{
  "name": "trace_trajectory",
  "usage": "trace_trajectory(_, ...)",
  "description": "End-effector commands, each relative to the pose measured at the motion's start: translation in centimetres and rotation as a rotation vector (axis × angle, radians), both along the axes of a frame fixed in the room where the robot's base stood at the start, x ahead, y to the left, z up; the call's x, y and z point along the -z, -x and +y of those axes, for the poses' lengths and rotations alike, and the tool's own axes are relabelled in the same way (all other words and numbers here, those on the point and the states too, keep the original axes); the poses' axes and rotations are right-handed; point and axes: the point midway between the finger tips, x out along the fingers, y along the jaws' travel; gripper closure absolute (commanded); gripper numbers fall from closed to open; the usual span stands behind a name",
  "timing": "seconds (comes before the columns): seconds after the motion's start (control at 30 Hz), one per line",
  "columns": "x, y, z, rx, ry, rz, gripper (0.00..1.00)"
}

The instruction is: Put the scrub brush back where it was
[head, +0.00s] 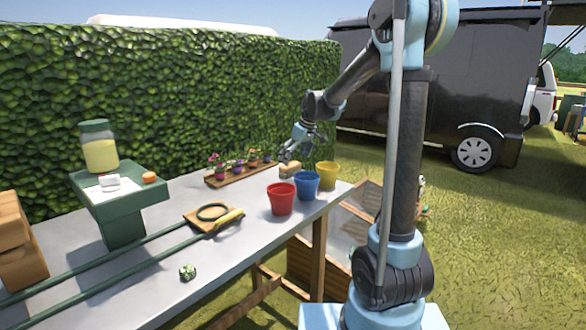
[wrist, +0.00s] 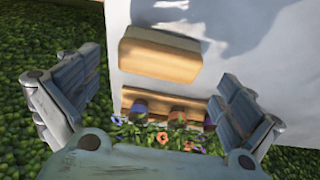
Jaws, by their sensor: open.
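A tan wooden block (head: 290,170), which looks like the scrub brush, is at the far end of the grey table, behind the blue pot. I cannot make out bristles. In the wrist view the block (wrist: 160,56) lies across the upper middle, between and beyond my two fingers. My gripper (head: 286,156) is open and empty just above and beside the block in the head view. A gap shows between the block and each finger in the wrist view.
A wooden tray of small potted flowers (head: 240,172) stands beside the block, near the hedge. Red (head: 281,199), blue (head: 307,185) and yellow (head: 327,174) pots stand along the table's right side. A green stand (head: 125,200) holds a jar. The table (head: 165,235) has free room mid-front.

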Motion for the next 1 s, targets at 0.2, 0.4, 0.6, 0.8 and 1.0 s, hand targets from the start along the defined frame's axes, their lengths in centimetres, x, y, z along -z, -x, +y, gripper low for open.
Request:
trace_trajectory(0.2,-3.6,0.9,-1.2,0.0,0.001,-0.001,0.0)
trace_trajectory(0.4,-5.3,1.3,-1.8,0.0,0.0,0.0,0.0)
trace_trajectory(0.6,-5.7,2.9,-3.0,0.029,0.004,0.008,0.0)
trace_trajectory(0.8,-5.2,8.5,-7.0,0.144,0.02,0.041,0.0)
trace_trajectory(1.0,-3.6,14.9,-11.1,0.283,0.037,0.073,0.0)
